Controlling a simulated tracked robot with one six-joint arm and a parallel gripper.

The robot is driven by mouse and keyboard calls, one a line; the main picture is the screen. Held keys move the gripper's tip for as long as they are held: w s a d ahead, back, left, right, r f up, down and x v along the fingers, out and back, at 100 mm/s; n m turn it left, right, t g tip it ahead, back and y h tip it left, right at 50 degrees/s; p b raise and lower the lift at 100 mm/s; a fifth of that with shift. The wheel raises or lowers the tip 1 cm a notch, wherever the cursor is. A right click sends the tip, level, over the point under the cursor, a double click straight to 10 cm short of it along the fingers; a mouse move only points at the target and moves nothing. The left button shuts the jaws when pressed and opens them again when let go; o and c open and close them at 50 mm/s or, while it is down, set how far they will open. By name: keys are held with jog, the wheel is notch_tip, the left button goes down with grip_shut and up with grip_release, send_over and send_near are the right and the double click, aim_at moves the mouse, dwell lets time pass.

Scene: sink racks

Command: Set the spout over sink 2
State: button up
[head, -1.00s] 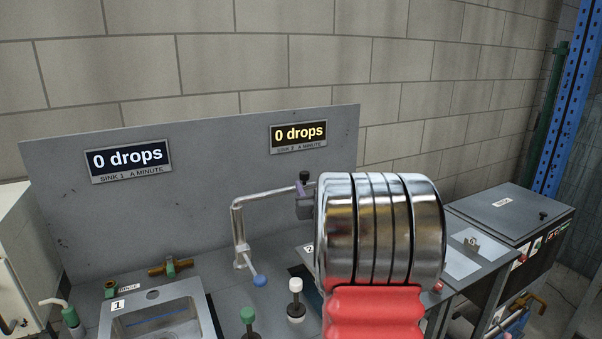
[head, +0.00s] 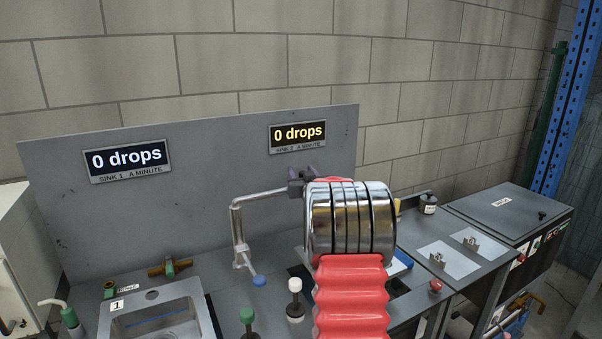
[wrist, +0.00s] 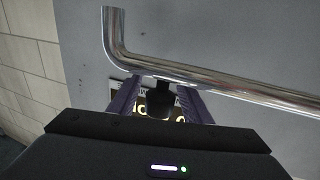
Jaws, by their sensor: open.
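The spout (head: 262,195) is a bent chrome pipe rising from the counter and reaching right in front of the grey back panel. It also crosses the wrist view (wrist: 225,85), its bent end at upper left. A black knob (wrist: 160,100) sits at the pipe. My gripper (head: 302,181) is at the spout's right end. In the wrist view its purple fingers (wrist: 160,106) are open, one each side of the knob; contact cannot be told. Sink 1 (head: 155,316) is at front left. Sink 2 is mostly hidden behind my arm. The sink 2 display (head: 298,136) reads 0 drops.
A blue-tipped lever (head: 259,281) is at the spout's foot. The sink 1 display (head: 127,160) reads 0 drops.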

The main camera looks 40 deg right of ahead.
jog(key=shift+w+d, duration=0.15)
jog(key=shift+w, duration=0.05)
jog(key=shift+c, duration=0.2)
grip_shut()
dwell(0.4)
